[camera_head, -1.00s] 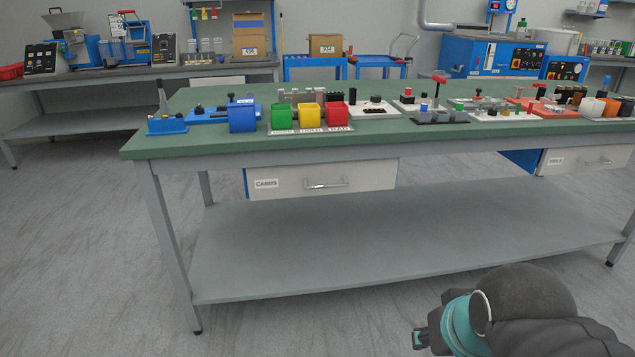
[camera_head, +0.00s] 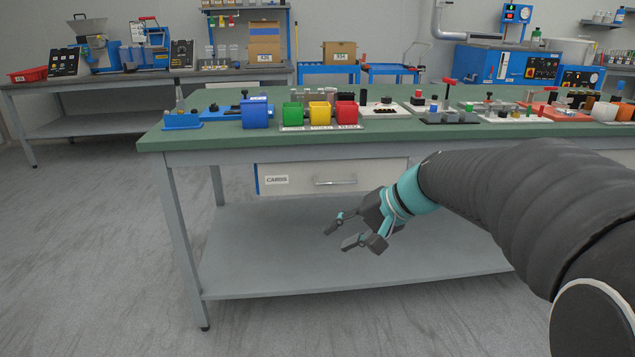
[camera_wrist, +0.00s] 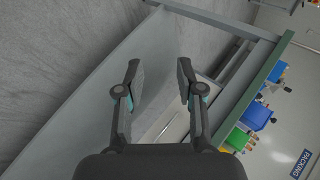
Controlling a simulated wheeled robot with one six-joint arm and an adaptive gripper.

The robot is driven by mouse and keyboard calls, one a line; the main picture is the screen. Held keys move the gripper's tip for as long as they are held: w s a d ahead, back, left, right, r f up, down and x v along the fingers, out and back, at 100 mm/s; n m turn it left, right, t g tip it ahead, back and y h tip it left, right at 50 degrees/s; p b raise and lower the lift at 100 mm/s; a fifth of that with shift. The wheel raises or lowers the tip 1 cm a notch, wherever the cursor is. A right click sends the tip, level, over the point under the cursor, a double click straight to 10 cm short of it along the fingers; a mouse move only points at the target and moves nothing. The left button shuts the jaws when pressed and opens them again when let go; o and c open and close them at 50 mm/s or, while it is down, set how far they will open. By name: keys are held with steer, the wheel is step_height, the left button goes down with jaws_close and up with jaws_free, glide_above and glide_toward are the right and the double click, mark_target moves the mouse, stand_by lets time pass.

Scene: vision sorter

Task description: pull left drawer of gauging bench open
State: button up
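The gauging bench (camera_head: 300,142) has a green top and grey legs. Its left drawer (camera_head: 298,182), white and labelled CARDS, hangs under the top and looks shut. A silver bar handle (camera_head: 335,182) is on its front. My gripper (camera_head: 340,236) is open and empty, in front of and below the drawer, apart from the handle. In the wrist view the bench is tilted; the drawer front (camera_wrist: 160,121) with its handle shows between and beyond my open fingers (camera_wrist: 158,72).
A grey lower shelf (camera_head: 300,255) spans the bench under my gripper. Blue, green, yellow and red bins (camera_head: 320,113) and gauging parts stand on the top. My arm covers the bench's right part. The floor (camera_head: 80,260) at left is clear.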

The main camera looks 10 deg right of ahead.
steer(key=w+d+f+m+t+y+b, duration=0.1)
steer(key=w+d, duration=0.1)
steer(key=w, duration=0.4)
steer(key=w+d+f+m+t+y, duration=0.1)
steer(key=w+d+m+y, duration=0.15)
steer(key=w, duration=0.35)
steer(key=m+t+b, duration=0.1)
steer(key=m+t, duration=0.1)
steer(key=t, duration=0.3)
glide_toward(340, 184)
steer(key=shift+m+y, duration=0.25)
steer(key=shift+y, duration=0.1)
steer(key=x, duration=1.1)
steer(key=shift+d+f, duration=0.15)
steer(key=shift+f, duration=0.05)
jaws_close()
